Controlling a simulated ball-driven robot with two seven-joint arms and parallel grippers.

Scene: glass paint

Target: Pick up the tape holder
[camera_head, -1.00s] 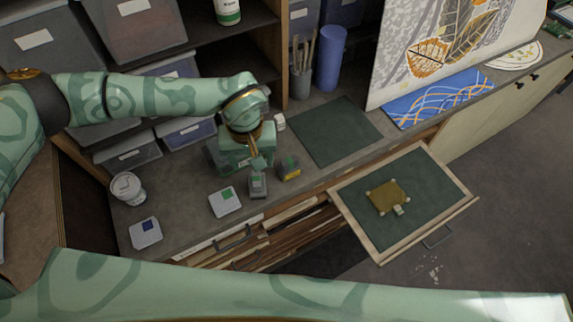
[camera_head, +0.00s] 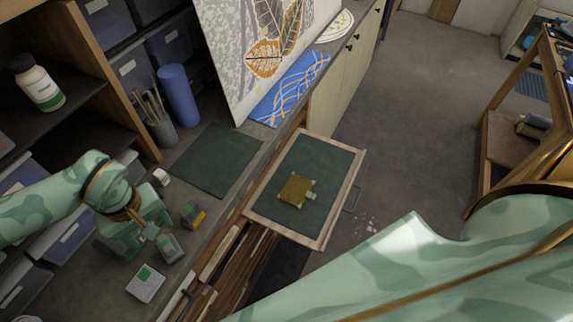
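My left gripper (camera_head: 150,232) is over the worktop at the lower left, pointing down toward a small grey block with a green top (camera_head: 170,248). Whether its fingers touch the block, or are open or shut, I cannot tell. A dark block with a yellow part (camera_head: 193,214) stands just right of it, and a small white item (camera_head: 161,177) lies behind it. I cannot tell for certain which of these is the tape holder. My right arm fills the lower right foreground; its gripper is out of view.
A pulled-out drawer (camera_head: 258,214) holds an amber plate (camera_head: 296,190) with a small pale green piece (camera_head: 311,196) at its corner. A dark green mat (camera_head: 214,160) lies bare on the worktop. A brush cup (camera_head: 162,130) and blue cylinder (camera_head: 178,97) stand behind.

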